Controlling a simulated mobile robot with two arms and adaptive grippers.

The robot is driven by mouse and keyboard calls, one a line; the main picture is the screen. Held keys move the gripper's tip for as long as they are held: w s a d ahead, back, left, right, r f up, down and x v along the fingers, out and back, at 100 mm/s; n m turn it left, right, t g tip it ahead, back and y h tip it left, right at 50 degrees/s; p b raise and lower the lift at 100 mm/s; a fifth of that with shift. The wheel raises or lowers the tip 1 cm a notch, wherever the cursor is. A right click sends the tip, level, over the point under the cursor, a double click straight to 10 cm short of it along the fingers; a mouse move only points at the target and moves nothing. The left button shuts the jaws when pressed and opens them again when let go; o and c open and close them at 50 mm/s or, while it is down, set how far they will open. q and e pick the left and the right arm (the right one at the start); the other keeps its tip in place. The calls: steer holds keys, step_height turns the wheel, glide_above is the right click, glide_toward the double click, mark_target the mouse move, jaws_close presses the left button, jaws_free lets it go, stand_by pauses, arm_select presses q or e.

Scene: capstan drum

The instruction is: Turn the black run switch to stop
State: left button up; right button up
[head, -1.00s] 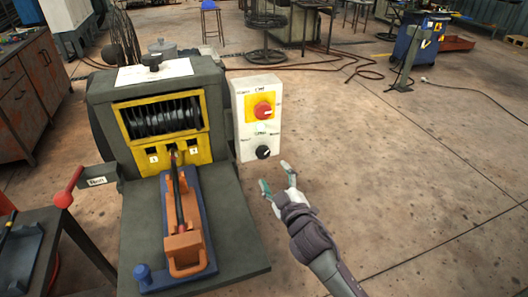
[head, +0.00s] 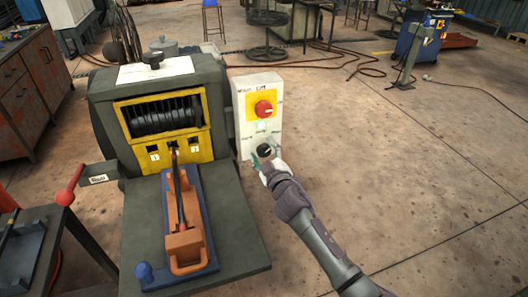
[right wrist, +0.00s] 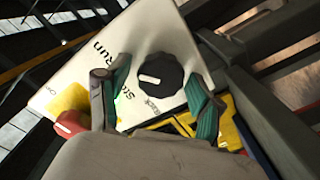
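The black run switch (head: 264,150) is a round knob low on the front of the white control box (head: 243,133). In the right wrist view, the black knob (right wrist: 160,74) has a white mark pointing to the left of the picture. Printed words, among them "Run", stand beside it on the white panel. My right gripper (head: 265,157) is at the knob, with its fingers spread. In the right wrist view, the right gripper (right wrist: 157,103) has one green-padded finger on each side of the knob, with gaps showing. My left gripper is in neither view.
A red rotary switch (head: 263,108) on a yellow plate sits above the black knob. The grey capstan machine (head: 100,95) with its drum stands left of the box, with a blue and orange fixture (head: 185,240) in front. The floor to the right is open.

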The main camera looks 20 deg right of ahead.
steer(key=c, duration=0.9)
steer(key=shift+c, duration=0.2)
steer(key=shift+n, duration=0.4)
steer(key=n, duration=0.4)
steer(key=shift+f+n, duration=0.1)
steer(key=shift+n, duration=0.2)
steer(key=n, duration=0.4)
steer(key=shift+f, duration=0.1)
steer(key=shift+n, duration=0.3)
steer(key=o, duration=1.2)
steer(key=shift+c, duration=0.2)
